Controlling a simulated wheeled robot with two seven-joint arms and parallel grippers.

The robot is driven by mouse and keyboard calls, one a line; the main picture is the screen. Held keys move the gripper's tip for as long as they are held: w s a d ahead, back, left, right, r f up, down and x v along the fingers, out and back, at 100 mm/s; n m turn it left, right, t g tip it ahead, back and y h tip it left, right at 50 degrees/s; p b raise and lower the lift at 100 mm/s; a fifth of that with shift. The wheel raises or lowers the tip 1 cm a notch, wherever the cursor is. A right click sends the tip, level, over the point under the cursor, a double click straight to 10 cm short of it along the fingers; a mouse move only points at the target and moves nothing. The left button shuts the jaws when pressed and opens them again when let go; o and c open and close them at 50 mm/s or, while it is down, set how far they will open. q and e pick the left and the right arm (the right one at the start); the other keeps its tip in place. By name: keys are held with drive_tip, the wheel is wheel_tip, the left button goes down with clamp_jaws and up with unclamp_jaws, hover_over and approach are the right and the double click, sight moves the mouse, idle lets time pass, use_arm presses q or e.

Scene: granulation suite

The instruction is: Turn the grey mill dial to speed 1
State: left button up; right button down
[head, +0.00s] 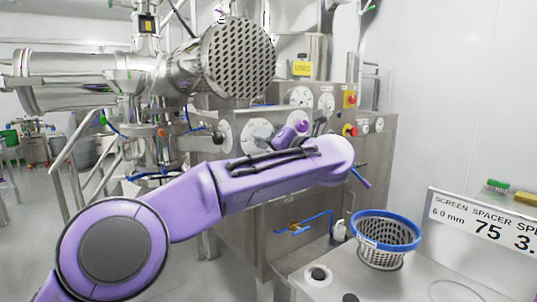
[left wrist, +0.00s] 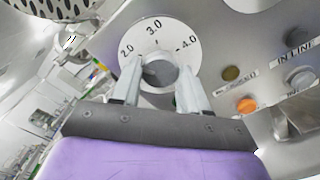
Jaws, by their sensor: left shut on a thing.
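The grey mill dial (left wrist: 160,73) is a round grey knob on a white scale plate (left wrist: 155,32) marked 2.0, 3.0 and 4.0 in the left wrist view. My left gripper (left wrist: 159,80) has one finger on each side of the knob and is shut on it. The knob's pointer is hard to make out, so I cannot tell its exact setting. In the head view my left gripper (head: 268,137) is at the steel front panel, with the purple forearm stretched across; the dial there is largely hidden by the hand. My right gripper is not in view.
A blue-rimmed perforated basket (head: 387,229) stands on a steel table at right, near a sign (head: 490,226) reading 6.0 mm, 75.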

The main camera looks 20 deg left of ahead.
use_arm(q)
drive_tip(key=n+b, duration=0.2)
drive_tip(key=shift+f+n, duration=0.35)
drive_tip(key=shift+n, duration=0.05)
drive_tip(key=n+b, duration=0.2)
drive_tip(key=n, duration=0.1)
drive_tip(key=shift+n, duration=0.3)
drive_tip(key=n+b, duration=0.2)
drive_tip(key=n, duration=0.3)
drive_tip(key=shift+d, duration=0.1)
drive_tip(key=o, duration=1.1)
drive_tip(key=shift+r, duration=0.2)
drive_tip(key=shift+c, duration=0.2)
drive_tip(key=b+v, duration=0.2)
drive_tip(key=v, duration=0.8)
drive_tip(key=shift+s+d, duration=0.2)
